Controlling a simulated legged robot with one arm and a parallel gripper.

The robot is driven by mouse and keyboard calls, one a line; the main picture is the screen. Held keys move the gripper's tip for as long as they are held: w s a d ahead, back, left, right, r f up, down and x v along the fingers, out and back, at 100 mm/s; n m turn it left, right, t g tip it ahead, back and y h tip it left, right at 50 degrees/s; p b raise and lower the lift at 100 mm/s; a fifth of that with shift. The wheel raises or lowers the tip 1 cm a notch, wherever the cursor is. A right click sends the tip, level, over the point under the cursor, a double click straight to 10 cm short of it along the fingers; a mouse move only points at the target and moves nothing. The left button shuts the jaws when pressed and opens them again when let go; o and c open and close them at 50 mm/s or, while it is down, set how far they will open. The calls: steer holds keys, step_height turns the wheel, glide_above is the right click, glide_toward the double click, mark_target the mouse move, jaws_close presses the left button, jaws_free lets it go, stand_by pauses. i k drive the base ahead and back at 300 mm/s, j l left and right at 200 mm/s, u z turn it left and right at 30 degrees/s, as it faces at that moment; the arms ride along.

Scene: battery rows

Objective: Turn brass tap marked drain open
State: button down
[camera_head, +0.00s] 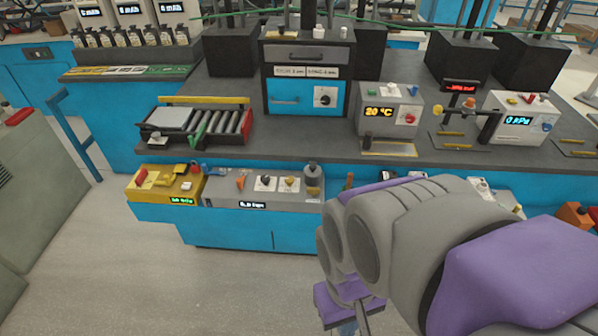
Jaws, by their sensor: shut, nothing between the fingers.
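No label reading drain is legible, so I cannot tell which fitting is the drain tap. Small brass-coloured fittings show on the grey control panel (262,190) along the bench front, one being a yellow-brown handle (290,183). My gripper (358,318) is low at the bottom centre, in front of the bench and apart from the panel. It is shut and empty, with its tips partly cut off by the frame edge. My arm hides part of the bench front to the right.
A yellow control box (164,186) sits left of the grey panel. On the dark benchtop stand a roller conveyor (205,124), a blue-fronted oven (303,97), a 20 °C unit (388,110) and a 0 kPa unit (515,121). The floor (130,270) at front left is clear.

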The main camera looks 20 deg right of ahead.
mark_target(312, 191)
steer(key=j+z, duration=0.7)
steer(key=i+l, duration=0.05)
